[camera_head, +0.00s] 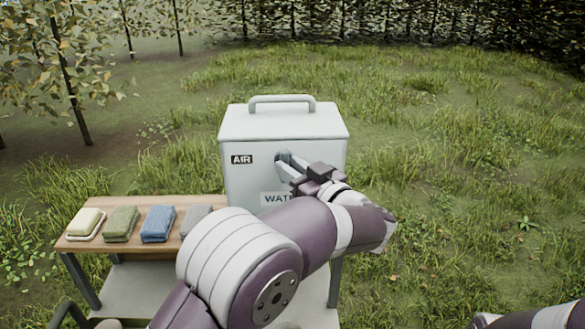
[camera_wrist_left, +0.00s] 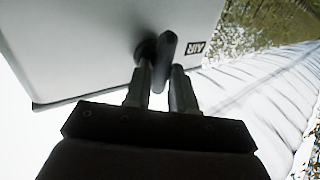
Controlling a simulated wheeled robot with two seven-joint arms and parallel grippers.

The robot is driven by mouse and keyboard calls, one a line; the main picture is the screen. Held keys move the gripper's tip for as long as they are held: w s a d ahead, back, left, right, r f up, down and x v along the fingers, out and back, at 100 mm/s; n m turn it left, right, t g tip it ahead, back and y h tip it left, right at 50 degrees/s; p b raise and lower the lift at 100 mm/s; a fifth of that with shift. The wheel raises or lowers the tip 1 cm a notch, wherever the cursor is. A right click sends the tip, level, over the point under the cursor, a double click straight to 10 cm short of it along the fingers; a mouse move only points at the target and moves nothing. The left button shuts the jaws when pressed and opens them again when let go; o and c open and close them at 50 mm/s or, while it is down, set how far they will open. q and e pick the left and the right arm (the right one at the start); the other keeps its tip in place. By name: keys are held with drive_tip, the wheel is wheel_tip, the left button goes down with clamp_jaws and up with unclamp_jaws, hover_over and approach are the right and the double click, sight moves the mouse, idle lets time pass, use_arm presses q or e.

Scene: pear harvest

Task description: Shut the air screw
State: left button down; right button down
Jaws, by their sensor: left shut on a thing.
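The air screw (camera_wrist_left: 167,48) is a dark knob with a flat wing on the pale face of the water tank (camera_head: 240,185), near the AIR label (camera_wrist_left: 197,47). My left gripper (camera_head: 288,168) reaches the tank's front, to the right of the AIR label in the head view. In the left wrist view, the two fingers (camera_wrist_left: 161,75) are shut on the screw's wing, one on each side. My right gripper is out of view; only part of that arm shows at the bottom right.
The tank stands on a wooden bench (camera_head: 140,200) and has a handle (camera_head: 282,99) on top. A WATER label (camera_head: 273,198) is partly hidden by my arm. Grass surrounds the bench.

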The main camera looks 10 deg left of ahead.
use_arm(q)
drive_tip(key=shift+s+a+f+m+t+h+p, duration=0.35)
drive_tip(key=shift+m+t+h, duration=1.25)
drive_tip(key=shift+m, duration=2.45)
drive_tip(key=shift+w+d+f+m+t+h+p, duration=0.2)
drive_tip(key=shift+m+t+h+p, duration=0.45)
drive_tip(key=shift+m+t, duration=2.65)
drive_tip(key=shift+a+f+m+t+h+p, duration=0.35)
drive_tip(key=shift+m+t+h, duration=0.85)
drive_tip(key=shift+m, duration=3.65)
drive_tip(key=shift+r, duration=0.15)
drive_tip(key=c, duration=1)
unclamp_jaws()
